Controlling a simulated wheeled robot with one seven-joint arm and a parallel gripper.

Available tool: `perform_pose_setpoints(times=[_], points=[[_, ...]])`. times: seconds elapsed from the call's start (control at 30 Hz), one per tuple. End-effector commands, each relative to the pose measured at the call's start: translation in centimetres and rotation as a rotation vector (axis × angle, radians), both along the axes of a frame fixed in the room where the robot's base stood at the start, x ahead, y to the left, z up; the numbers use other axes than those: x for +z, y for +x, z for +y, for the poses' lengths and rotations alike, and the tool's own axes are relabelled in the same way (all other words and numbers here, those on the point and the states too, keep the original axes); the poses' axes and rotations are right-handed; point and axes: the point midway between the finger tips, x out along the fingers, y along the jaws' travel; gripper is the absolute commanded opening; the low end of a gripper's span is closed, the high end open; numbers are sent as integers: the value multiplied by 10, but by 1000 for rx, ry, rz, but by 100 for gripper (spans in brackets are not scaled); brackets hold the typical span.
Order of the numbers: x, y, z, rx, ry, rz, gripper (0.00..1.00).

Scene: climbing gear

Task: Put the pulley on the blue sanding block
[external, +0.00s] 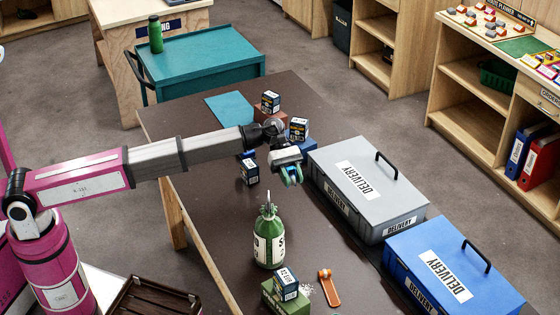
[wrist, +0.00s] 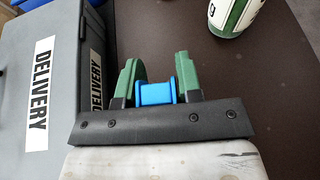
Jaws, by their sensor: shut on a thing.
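My gripper (external: 291,175) is over the dark table, left of the grey delivery box. In the wrist view its green fingers (wrist: 157,82) are shut on a small blue spool-shaped piece, the pulley (wrist: 154,93). In the external view only a little blue shows between the fingers. A blue block (external: 308,144), which looks like the blue sanding block, lies behind my gripper, with a small dark labelled box (external: 299,128) on or against it. My wrist hides part of that area. The pulley is apart from the block.
A grey delivery box (external: 400,207) and a blue one (external: 470,250) line the right. Small boxes (external: 270,102) (external: 250,170) stand farther back.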

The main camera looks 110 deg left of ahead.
Motion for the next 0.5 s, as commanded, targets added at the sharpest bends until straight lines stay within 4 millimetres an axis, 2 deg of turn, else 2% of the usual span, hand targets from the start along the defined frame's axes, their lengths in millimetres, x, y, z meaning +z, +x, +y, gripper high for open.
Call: perform_pose_setpoints(times=[0.27,0.37,0.5], points=[[7,-15,15,12,0,0,8],[9,-31,32,38,0,-1,8],[14,-66,69,92,-1,-1,8]])
